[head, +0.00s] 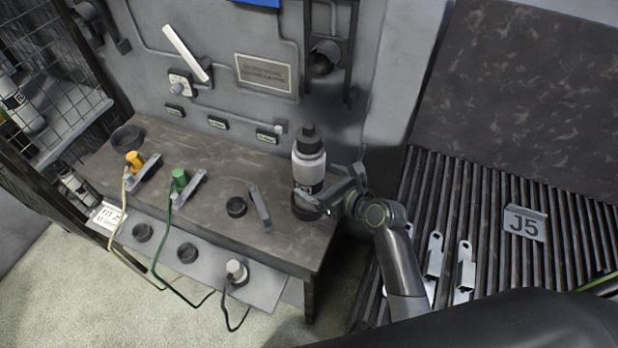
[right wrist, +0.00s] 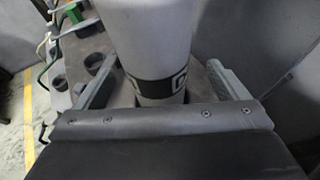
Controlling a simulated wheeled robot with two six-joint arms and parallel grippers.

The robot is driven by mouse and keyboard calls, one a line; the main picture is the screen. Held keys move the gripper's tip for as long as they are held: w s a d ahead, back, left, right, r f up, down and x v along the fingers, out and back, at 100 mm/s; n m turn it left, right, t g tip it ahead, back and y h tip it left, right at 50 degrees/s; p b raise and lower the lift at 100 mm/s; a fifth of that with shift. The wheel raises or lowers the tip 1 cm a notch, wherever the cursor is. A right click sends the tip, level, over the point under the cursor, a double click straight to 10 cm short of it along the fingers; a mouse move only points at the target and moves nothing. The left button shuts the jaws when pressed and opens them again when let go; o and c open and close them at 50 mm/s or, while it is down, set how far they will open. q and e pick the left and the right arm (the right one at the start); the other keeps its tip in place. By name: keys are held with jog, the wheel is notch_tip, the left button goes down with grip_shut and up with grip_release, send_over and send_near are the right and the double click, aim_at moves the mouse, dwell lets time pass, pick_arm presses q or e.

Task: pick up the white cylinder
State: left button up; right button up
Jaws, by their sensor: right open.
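The white cylinder (head: 309,168) has a black top and a black band with light markings low on its side. It stands upright at the right end of the dark bench, apparently in a black ring (head: 305,210). My right gripper (head: 326,192) is low at the cylinder's right side. In the right wrist view the white cylinder (right wrist: 152,45) rises between the two spread fingers (right wrist: 160,88), with gaps visible on both sides. The cylinder's top is cut off in that view. My left gripper is not in view.
The bench (head: 215,165) also bears an orange plug (head: 134,158), a green plug (head: 180,180) and an empty black ring (head: 236,207). A wall stands close behind. A slatted surface (head: 490,200) with metal brackets is at right.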

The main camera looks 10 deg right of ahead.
jog(key=shift+a+x, duration=0.25)
jog(key=shift+x, duration=1.85)
jog(key=shift+s, duration=0.1)
grip_shut()
jog(key=shift+r, duration=0.3)
